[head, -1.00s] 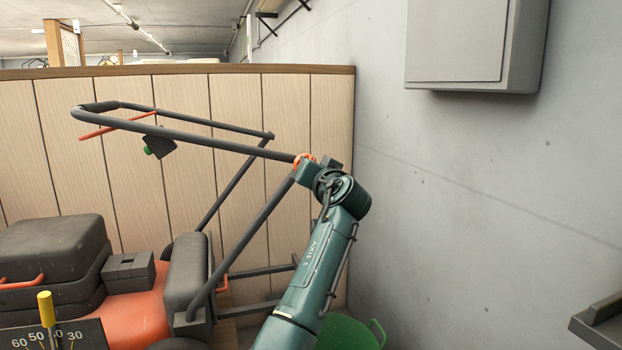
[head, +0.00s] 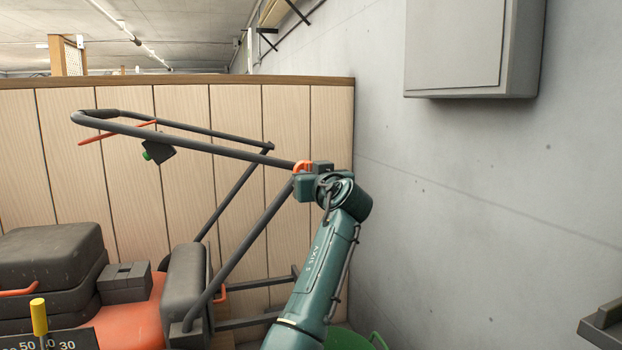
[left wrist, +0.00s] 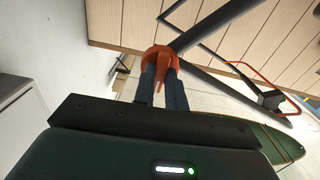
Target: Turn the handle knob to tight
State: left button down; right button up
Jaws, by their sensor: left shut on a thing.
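The handle knob (head: 302,166) is orange and sits at the bend joint of the mower's dark tubular handle (head: 205,143). My left gripper (head: 308,181) is at this joint, reaching up from below, and partly hides the knob. In the left wrist view the orange knob (left wrist: 160,56) has a narrow tab that lies between the two dark fingertips of my left gripper (left wrist: 162,84). The fingers are shut on it. I cannot read any tight mark on the knob. My right gripper is not in view.
The orange and black mower body (head: 140,308) is at lower left, with a yellow-topped lever (head: 39,316). A wooden partition (head: 130,185) stands close behind the handle. A grey wall box (head: 470,50) hangs at upper right. A green container (head: 350,339) is low beside my arm.

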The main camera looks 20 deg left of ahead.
pick_arm(q)
jog(key=shift+f, duration=0.2)
jog(key=c, duration=1.4)
grip_release()
jog(key=shift+r, duration=0.15)
jog(key=shift+c, duration=0.2)
